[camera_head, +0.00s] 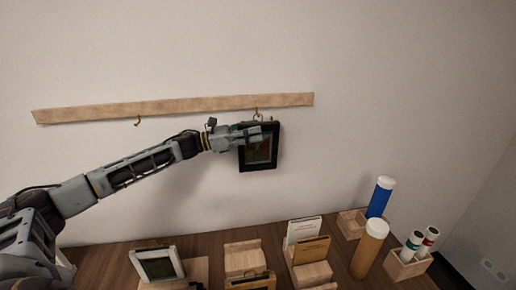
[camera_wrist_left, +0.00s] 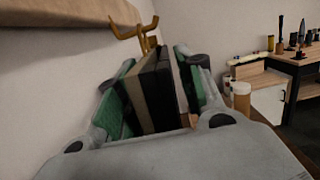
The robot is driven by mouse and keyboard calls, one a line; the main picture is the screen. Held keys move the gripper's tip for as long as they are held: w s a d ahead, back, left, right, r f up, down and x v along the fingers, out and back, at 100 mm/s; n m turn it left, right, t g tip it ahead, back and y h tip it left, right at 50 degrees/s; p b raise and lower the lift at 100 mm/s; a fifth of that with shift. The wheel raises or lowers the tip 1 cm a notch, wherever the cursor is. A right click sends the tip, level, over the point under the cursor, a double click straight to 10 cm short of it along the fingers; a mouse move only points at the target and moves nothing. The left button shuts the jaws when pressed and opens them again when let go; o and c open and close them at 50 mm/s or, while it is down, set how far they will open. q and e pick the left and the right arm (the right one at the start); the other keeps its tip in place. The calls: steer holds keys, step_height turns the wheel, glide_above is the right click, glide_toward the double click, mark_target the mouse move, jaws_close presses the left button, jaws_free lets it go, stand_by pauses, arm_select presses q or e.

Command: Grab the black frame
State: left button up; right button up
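The black frame (camera_head: 259,160) hangs on the wall below the wooden rail, holding a dark picture. My left gripper (camera_head: 255,138) is at its upper part, with a finger across its front. In the left wrist view the frame (camera_wrist_left: 161,92) stands edge-on between the two green-padded fingers of the left gripper (camera_wrist_left: 160,88). The pads are very close to both its faces; whether they press on it is unclear. A brass hook (camera_wrist_left: 140,32) shows just above the frame. My right gripper is not in view.
The wooden rail (camera_head: 180,106) has another, empty hook (camera_head: 138,121). On the table below are a light-framed picture (camera_head: 158,264), wooden holders (camera_head: 243,258), a blue tube (camera_head: 380,197), a tan tube (camera_head: 369,248) and a box with small tubes (camera_head: 407,266). The wall around the frame is bare.

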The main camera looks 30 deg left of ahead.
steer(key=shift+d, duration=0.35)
arm_select(q)
jaws_close()
steer(key=shift+r, duration=0.1)
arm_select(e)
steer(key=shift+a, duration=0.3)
